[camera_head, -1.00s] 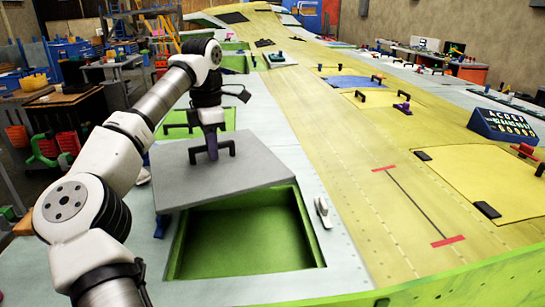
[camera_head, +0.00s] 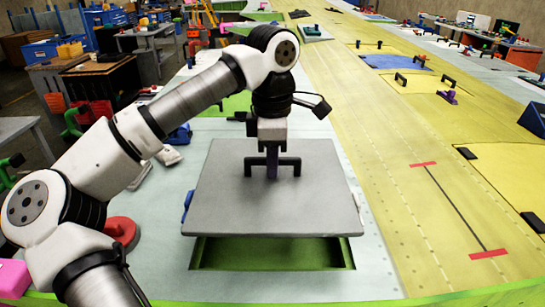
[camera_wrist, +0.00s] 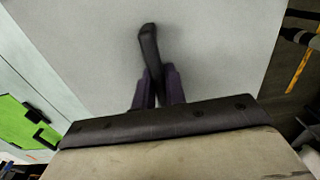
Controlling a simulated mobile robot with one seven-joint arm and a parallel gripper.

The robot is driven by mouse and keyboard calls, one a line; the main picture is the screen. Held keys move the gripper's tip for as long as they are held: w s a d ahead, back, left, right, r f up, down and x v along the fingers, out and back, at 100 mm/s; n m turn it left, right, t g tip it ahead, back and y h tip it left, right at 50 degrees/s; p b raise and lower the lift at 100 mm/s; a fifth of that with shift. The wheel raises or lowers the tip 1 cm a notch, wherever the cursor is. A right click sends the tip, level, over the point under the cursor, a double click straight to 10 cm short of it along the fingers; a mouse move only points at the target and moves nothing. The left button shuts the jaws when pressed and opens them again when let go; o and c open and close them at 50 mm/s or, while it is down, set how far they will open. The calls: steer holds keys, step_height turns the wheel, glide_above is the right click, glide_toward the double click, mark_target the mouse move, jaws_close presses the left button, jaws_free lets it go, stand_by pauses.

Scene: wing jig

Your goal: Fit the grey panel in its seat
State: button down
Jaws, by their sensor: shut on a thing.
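The grey panel (camera_head: 270,205) is a flat plate with a black handle (camera_head: 288,166) on top. My gripper (camera_head: 271,165) is shut on that handle; in the wrist view the purple fingers (camera_wrist: 158,88) close around the black handle over the grey surface (camera_wrist: 100,40). The seat is a green-walled rectangular opening (camera_head: 272,252) in the pale wing surface. The panel covers most of it; a strip shows along the near edge, and the panel looks raised above it. The far edges of the seat are hidden under the panel.
The yellow wing skin (camera_head: 400,180) lies to the right, with a red-ended black line mark. A blue display box (camera_head: 533,118) stands at the far right. A red round object (camera_head: 120,230) lies left of the panel. Another green opening shows in the wrist view (camera_wrist: 25,125).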

steer(key=shift+f+b, duration=2.25)
steer(key=shift+f, duration=1.2)
steer(key=shift+f+b, duration=1.45)
steer(key=shift+f, duration=0.1)
steer(key=c, duration=1.4)
jaws_free()
steer(key=shift+o, duration=0.2)
steer(key=shift+r, duration=0.1)
step_height(320, 180, up, 14)
steer(key=shift+f+b, duration=0.15)
steer(key=shift+b, duration=0.2)
